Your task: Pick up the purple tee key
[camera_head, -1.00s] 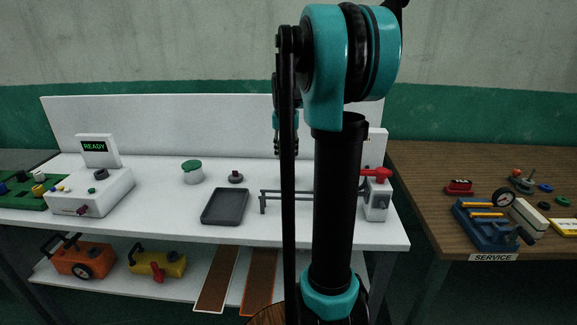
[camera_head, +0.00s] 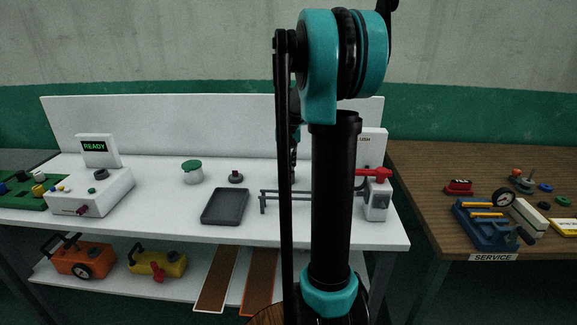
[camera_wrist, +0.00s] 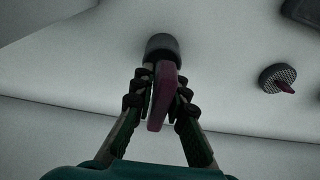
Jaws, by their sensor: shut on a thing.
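The purple tee key (camera_wrist: 162,97) is between the fingers of my gripper (camera_wrist: 160,95) in the wrist view. The gripper is shut on its flat purple bar, with a finger pressed to each side. A dark round cylinder (camera_wrist: 162,46) is at the far end of the key, above the fingers in the picture. I cannot tell whether the key is in it or apart from it. In the head view my arm hides the key and most of the gripper.
A grey tray (camera_head: 225,206) and a dark round piece (camera_head: 236,177) are on the white bench, left of my arm. A rail (camera_head: 270,194) and a red-handled valve (camera_head: 376,190) are close by. A green-lidded jar (camera_head: 192,172) stands farther left.

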